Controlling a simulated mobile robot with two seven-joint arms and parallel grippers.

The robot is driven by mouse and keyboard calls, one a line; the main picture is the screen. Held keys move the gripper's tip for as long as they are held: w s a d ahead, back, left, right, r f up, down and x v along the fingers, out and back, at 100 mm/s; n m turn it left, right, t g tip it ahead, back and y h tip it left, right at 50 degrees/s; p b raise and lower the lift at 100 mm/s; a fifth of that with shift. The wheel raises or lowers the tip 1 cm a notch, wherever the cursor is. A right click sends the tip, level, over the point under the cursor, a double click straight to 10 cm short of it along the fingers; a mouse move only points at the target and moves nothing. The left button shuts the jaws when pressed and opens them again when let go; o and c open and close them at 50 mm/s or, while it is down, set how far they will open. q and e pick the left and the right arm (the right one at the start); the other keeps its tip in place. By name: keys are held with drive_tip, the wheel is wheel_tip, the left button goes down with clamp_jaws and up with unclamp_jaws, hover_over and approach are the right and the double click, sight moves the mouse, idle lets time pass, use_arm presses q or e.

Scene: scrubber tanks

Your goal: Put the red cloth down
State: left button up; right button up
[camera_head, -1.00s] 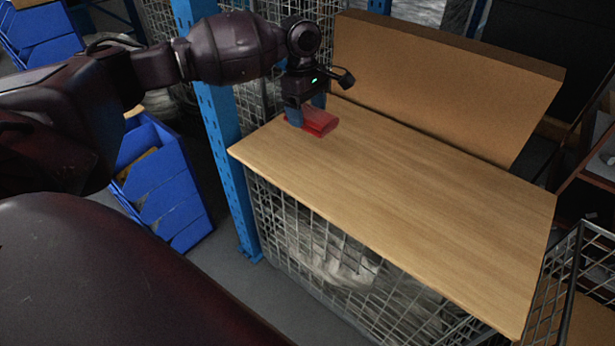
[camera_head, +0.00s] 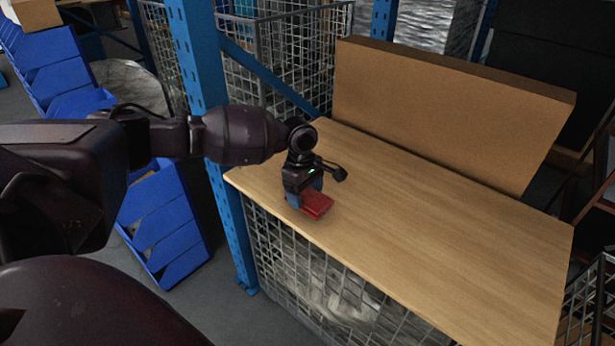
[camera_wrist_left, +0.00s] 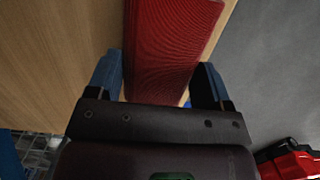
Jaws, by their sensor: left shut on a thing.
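The red cloth (camera_head: 316,204) is a small folded piece at the near left part of the wooden table top (camera_head: 420,225). My left gripper (camera_head: 304,200) is shut on the cloth and points down over the table near its front edge. In the left wrist view the ribbed red cloth (camera_wrist_left: 168,50) lies between the two blue fingers of my left gripper (camera_wrist_left: 160,85). I cannot tell whether the cloth touches the table top. My right gripper is not in view.
A cardboard-brown upright panel (camera_head: 450,110) stands along the table's back edge. A blue post (camera_head: 205,80) rises at the table's left end. Blue bins (camera_head: 165,220) stand left of it. A wire cage (camera_head: 300,270) is under the table. The table's middle and right are clear.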

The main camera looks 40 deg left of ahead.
use_arm(q)
drive_tip(key=shift+f, duration=1.1)
drive_tip(key=o, duration=1.2)
